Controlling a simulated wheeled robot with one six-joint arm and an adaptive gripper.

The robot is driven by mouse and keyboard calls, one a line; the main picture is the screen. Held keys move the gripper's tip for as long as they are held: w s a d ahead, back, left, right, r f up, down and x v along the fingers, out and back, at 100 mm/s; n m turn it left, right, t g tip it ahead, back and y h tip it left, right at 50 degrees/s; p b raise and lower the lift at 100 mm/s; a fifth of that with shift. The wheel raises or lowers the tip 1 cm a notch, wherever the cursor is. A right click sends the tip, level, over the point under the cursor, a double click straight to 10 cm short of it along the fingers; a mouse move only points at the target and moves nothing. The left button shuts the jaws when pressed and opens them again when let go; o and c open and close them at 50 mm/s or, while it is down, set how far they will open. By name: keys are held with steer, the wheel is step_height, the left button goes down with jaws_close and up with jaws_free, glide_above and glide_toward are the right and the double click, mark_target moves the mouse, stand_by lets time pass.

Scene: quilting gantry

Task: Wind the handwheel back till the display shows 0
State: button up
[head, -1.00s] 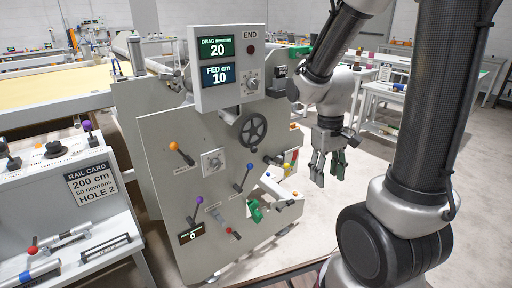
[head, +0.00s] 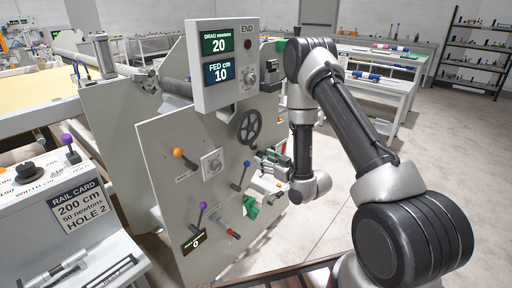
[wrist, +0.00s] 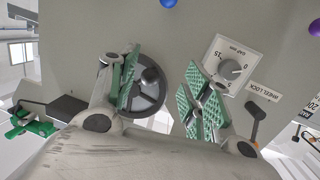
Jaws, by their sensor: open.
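The handwheel (head: 250,127) is a dark spoked wheel on the grey panel, under the display box. The display (head: 219,73) reads FED cm 10, below a green DRAG newtons 20 screen (head: 217,44). My gripper (head: 264,158) is just below and right of the handwheel, pointing at the panel. In the wrist view, my gripper (wrist: 164,92) is open, with green-padded fingers. The handwheel (wrist: 150,97) shows partly behind the left finger there; whether they touch I cannot tell.
A lever labelled WHEEL LOCK (wrist: 254,122) and a numbered dial (wrist: 232,66) are right of the fingers. Orange (head: 179,152), blue (head: 246,164) and purple (head: 203,206) knobbed levers stick out nearby. A rail card (head: 80,205) reads 200 cm, 50 newtons, HOLE 2. Open floor lies right.

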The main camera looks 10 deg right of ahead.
mark_target(256, 148)
steer(key=r, duration=0.1)
steer(key=r+t, duration=0.1)
steer(key=shift+w+r+y, duration=0.25)
steer(key=shift+r+y, duration=0.05)
steer(key=x, duration=0.7)
steer(key=shift+w, duration=0.25)
steer(key=shift+c, duration=0.2)
jaws_close()
